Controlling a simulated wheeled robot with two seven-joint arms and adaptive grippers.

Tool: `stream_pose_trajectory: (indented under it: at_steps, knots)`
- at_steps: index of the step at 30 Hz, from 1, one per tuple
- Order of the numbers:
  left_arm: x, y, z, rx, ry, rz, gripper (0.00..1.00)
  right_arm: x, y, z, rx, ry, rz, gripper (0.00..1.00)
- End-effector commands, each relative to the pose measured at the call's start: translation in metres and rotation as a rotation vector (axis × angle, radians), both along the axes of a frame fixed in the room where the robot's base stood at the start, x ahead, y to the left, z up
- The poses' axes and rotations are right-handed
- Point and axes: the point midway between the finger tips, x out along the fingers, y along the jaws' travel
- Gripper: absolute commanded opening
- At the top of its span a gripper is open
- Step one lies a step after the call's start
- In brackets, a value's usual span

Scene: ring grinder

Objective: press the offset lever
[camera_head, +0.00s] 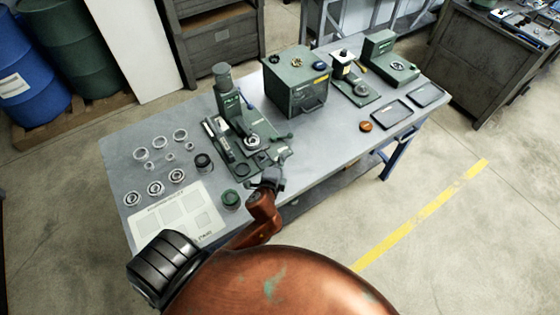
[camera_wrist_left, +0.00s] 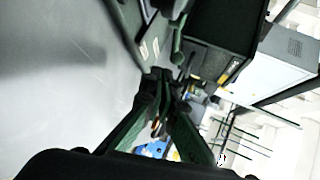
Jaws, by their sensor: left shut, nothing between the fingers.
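The green ring grinder (camera_head: 228,108) stands on the grey bench, with a column at its back and a ring-shaped part at its front. A short dark green lever (camera_head: 282,137) sticks out from its right side. I take it for the offset lever. My left gripper (camera_head: 279,164) is just in front of the machine's right front corner, near the lever. In the left wrist view its fingers (camera_wrist_left: 164,76) meet at their tips, shut and empty. A dark green rod with a rounded end (camera_wrist_left: 177,45) lies just beyond them. Whether they touch is unclear. My right gripper is not in view.
A green box (camera_head: 297,90) stands right of the machine, with other devices and two dark trays (camera_head: 392,113) beyond. Metal rings (camera_head: 155,188) and a white sheet (camera_head: 170,214) lie to the left. A green round part (camera_head: 231,199) sits near the front edge.

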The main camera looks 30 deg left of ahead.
Motion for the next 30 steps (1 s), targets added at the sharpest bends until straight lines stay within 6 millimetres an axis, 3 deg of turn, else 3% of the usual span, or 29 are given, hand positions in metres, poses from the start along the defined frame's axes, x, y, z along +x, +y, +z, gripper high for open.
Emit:
stream_pose_trajectory:
  at_steps: [8,13,18,30]
  knots:
    - [0.052,0.017,-0.021,0.002,-0.001,0.001,0.00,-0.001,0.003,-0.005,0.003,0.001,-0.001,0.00]
    - [0.075,0.025,-0.015,0.001,-0.002,0.000,0.00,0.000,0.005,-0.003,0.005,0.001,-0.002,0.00]
    - [0.085,0.029,-0.013,0.000,0.000,0.000,0.00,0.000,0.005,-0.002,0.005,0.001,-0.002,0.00]
    - [0.087,0.029,-0.013,-0.001,0.001,0.000,0.00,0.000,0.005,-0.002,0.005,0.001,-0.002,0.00]
